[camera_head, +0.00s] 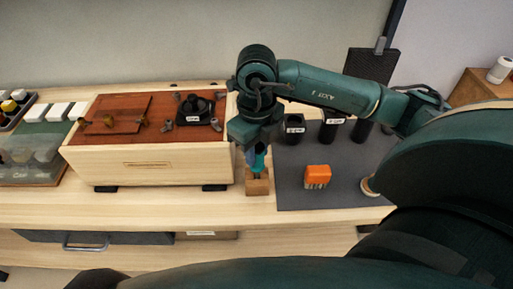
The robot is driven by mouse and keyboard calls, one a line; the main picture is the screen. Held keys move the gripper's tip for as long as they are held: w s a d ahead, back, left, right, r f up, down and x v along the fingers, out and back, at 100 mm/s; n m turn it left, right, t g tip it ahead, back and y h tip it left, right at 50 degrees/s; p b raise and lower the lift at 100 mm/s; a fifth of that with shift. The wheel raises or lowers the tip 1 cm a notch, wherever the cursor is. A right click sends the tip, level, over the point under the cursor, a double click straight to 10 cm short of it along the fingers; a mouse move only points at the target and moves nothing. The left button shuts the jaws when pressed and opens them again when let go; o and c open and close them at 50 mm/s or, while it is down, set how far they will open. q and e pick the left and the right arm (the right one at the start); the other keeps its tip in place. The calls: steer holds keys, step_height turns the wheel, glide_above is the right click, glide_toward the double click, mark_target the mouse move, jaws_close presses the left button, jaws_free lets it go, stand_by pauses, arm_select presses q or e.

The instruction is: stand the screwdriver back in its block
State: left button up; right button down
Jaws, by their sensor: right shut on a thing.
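My right gripper (256,150) points down in front of the wooden box's right end. It is shut on the screwdriver (260,160), of which only a small teal part shows below the jaws. The screwdriver looks roughly upright over the block's top. I cannot tell whether its tip is inside the block or just above it. The gripper hides most of the screwdriver. My left gripper is not in view.
A wooden box (150,170) with a reddish top and small parts stands left of the block. Right of the block, a dark grey mat (300,197) holds an orange item (317,176) and several black cups (294,126). Bare bench lies in front of the block.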

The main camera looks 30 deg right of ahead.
steer(key=shift+f+b, duration=0.6)
steer(key=shift+b, duration=0.1)
stand_by(0.8)
stand_by(0.4)
steer(key=shift+f, duration=0.15)
steer(key=shift+f+b, duration=0.7)
steer(key=shift+b, duration=0.1)
stand_by(0.3)
steer(key=c, duration=1.1)
jaws_free()
